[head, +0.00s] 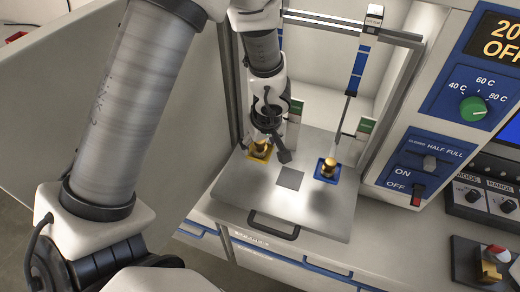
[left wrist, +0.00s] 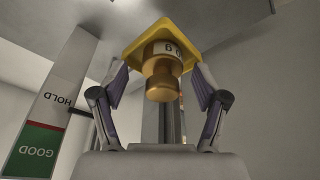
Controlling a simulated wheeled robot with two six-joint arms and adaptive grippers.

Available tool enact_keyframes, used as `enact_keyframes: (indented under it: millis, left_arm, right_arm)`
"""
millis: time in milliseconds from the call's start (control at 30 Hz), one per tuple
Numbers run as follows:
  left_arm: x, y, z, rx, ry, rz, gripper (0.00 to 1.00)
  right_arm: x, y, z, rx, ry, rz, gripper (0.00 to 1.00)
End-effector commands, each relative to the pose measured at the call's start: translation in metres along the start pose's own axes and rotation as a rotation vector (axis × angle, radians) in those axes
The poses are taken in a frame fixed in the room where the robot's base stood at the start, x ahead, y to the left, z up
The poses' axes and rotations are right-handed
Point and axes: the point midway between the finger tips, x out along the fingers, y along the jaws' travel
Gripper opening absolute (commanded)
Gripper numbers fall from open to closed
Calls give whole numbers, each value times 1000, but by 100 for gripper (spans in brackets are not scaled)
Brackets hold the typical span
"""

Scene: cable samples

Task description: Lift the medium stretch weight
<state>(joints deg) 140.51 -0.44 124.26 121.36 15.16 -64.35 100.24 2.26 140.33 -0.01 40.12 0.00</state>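A brass weight (head: 259,148) stands on a yellow square pad (head: 258,155) on the left of the metal tray. It also shows in the left wrist view (left wrist: 162,80), with the yellow pad (left wrist: 187,38) behind it and a partly legible gram label. My left gripper (left wrist: 162,88) is open, with one finger on each side of this weight and a visible gap at both sides. In the head view the gripper hides part of the weight. Another brass weight (head: 328,167) stands on a blue pad (head: 326,177) to the right, under a hanging rod.
The metal tray (head: 315,215) has a dark front handle (head: 273,226). Frame posts rise beside and behind my left gripper. A green-and-white GOOD/HOLD strip (left wrist: 42,135) stands close to it. A control panel (head: 430,160) is at right, with a brass piece (head: 488,268) below.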

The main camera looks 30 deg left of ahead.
Motion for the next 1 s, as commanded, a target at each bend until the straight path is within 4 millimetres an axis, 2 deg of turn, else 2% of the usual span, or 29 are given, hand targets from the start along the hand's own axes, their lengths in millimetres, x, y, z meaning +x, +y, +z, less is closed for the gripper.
enact_keyframes:
  millis: [67,100,267,300,533,633,767,900,1000]
  left_arm:
    - [-1,0,0,0,-1,-1,69]
    - [-1,0,0,0,-1,-1,63]
    - [-1,0,0,1,-1,-1,6]
    - [-1,0,0,1,-1,-1,0]
    - [0,-1,1,1,-2,-2,0]
    - [-7,-1,-1,1,-2,-2,0]
    - [-35,0,-9,0,-1,0,0]
    - [-71,0,-19,0,0,1,0]
    - [-88,0,-24,0,0,0,0]
  right_arm:
    - [-2,0,0,1,0,0,48]
    - [-2,0,0,1,0,0,48]
    - [-2,0,0,1,-1,0,48]
    - [-2,0,0,1,-1,0,48]
    - [-1,0,0,1,0,0,48]
    - [-7,0,0,1,-1,0,48]
    - [-30,0,0,1,-1,0,48]
    - [-57,0,0,1,0,0,48]
    - [-68,0,0,1,0,0,48]
